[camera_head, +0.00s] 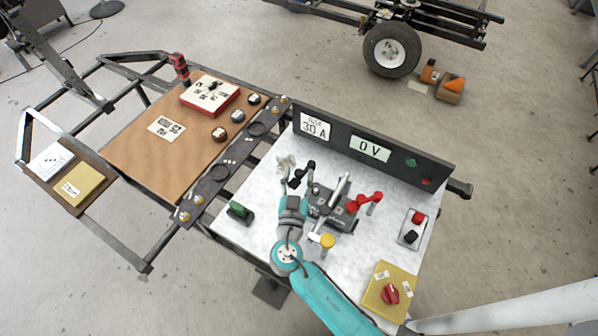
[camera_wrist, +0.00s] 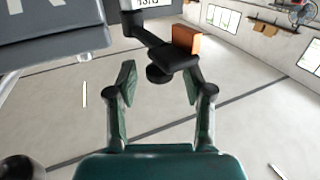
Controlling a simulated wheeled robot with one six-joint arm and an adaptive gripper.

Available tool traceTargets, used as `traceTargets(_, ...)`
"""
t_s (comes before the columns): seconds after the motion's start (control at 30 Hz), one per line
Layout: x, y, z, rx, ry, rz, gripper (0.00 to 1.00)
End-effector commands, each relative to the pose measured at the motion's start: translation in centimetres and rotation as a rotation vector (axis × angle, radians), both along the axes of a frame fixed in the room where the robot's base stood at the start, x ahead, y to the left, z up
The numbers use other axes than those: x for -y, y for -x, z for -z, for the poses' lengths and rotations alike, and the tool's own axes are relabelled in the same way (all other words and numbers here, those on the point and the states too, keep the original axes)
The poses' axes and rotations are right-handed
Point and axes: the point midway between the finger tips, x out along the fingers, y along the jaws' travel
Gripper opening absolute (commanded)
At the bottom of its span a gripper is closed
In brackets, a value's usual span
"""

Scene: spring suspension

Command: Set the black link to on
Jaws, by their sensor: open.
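The black link (camera_head: 303,172) stands at the left side of a grey metal mechanism (camera_head: 328,207) on the white marbled bench. In the wrist view, a dark link with a round end (camera_wrist: 160,74) shows between the fingers of my gripper (camera_wrist: 160,80). The fingers are apart, with clear gaps on both sides of the link and no visible grip. In the head view, my teal wrist is just in front of the link, and the fingertips are hard to make out. A red link (camera_head: 365,202) stands at the mechanism's right side.
A dark panel (camera_head: 390,161) with "30 A" and "0 V" signs runs along the bench's back. A green-topped part (camera_head: 240,211), a yellow knob (camera_head: 327,241), a red-and-black switch plate (camera_head: 412,226) and a yellow box with red knob (camera_head: 390,291) surround my arm.

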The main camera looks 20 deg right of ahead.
Motion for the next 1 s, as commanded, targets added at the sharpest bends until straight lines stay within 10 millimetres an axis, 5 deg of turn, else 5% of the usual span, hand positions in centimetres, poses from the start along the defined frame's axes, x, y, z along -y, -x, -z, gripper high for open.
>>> traceTargets(0.5, -4.5, 7.2, 0.0, 0.000, 0.000, -0.004, 0.52)
traceTargets(1.0, -5.5, 9.0, 0.0, 0.001, -0.002, 0.000, 0.52)
